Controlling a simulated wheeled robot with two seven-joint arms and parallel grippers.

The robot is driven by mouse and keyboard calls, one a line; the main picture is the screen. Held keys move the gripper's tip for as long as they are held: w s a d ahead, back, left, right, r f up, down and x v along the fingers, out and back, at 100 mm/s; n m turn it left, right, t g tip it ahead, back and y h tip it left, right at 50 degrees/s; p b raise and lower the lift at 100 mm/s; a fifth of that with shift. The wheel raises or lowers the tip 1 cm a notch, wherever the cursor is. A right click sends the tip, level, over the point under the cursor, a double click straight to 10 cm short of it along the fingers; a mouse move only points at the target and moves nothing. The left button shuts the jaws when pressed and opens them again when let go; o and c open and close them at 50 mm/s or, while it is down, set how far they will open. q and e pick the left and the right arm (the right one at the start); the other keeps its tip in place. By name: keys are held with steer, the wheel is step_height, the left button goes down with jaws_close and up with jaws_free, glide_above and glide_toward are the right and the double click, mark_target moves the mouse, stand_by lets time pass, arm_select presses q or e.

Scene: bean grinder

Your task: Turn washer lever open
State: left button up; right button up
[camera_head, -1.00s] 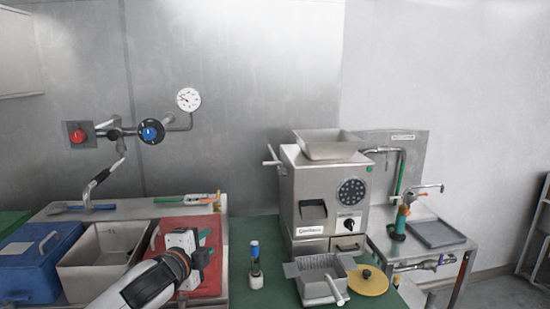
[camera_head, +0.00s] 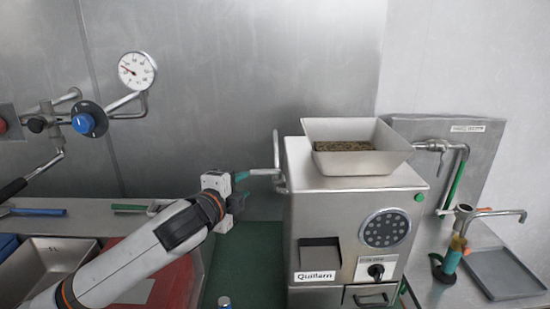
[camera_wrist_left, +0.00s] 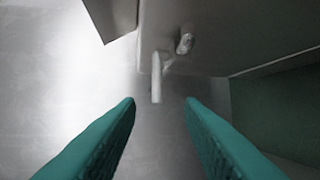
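A metal lever (camera_head: 265,172) sticks out from the left side of the steel machine (camera_head: 320,235); a thin upright bar stands at its base. My left gripper (camera_head: 243,188) is at the lever's free end, its teal fingers apart. In the left wrist view the lever (camera_wrist_left: 156,88) lies just ahead of the gap between the open fingertips (camera_wrist_left: 160,103), apart from both fingers. Whether it lies between them in depth is hard to tell. My right gripper is in neither view.
A hopper (camera_head: 355,165) with brown contents tops the machine. Pipes with a blue knob (camera_head: 83,123) and a gauge (camera_head: 137,70) are on the wall at left. A sink counter with a tray (camera_head: 505,272) stands at right. A red board (camera_head: 180,285) lies below my arm.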

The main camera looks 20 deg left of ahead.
mark_target(257, 173)
arm_select(q)
steer(key=w, duration=0.4)
steer(key=w+f+p, duration=0.1)
steer(key=w, duration=0.3)
steer(key=w+f+p, duration=0.1)
steer(key=w, duration=0.2)
steer(key=shift+w+a, duration=0.3)
steer(key=shift+w, duration=0.1)
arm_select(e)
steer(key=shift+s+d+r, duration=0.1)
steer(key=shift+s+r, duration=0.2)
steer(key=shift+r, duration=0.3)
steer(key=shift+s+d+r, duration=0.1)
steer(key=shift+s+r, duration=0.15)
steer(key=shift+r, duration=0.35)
arm_select(q)
jaws_close()
